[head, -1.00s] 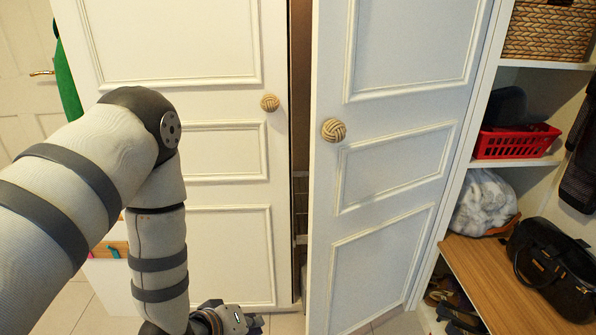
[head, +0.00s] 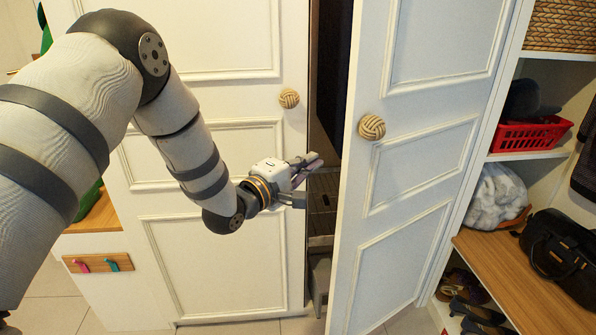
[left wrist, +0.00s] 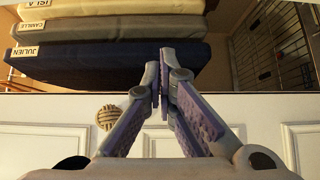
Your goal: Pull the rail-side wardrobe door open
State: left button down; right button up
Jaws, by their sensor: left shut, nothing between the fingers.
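The wardrobe has two white panelled doors, a left door (head: 215,255) and a right door (head: 425,155), each with a round woven knob. The left knob (head: 289,98) and right knob (head: 372,127) both show in the head view. The right door stands ajar, with a dark gap between the doors. My left gripper (head: 316,164) is shut and empty at this gap, below the left knob, with its fingertips past the left door's edge. In the left wrist view its fingertips (left wrist: 161,62) meet in front of the wardrobe's inside. A knob (left wrist: 110,118) shows there below left. My right gripper is out of view.
Labelled folded fabrics (left wrist: 110,60) lie inside the wardrobe, beside a wire basket (left wrist: 270,50). Open shelving at the right holds a red basket (head: 530,135) and a black bag (head: 560,245) on a wooden bench. A hook board (head: 97,262) is at the left.

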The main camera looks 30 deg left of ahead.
pick_arm(q)
jog(key=d, duration=0.4)
jog(key=shift+w+p, duration=0.3)
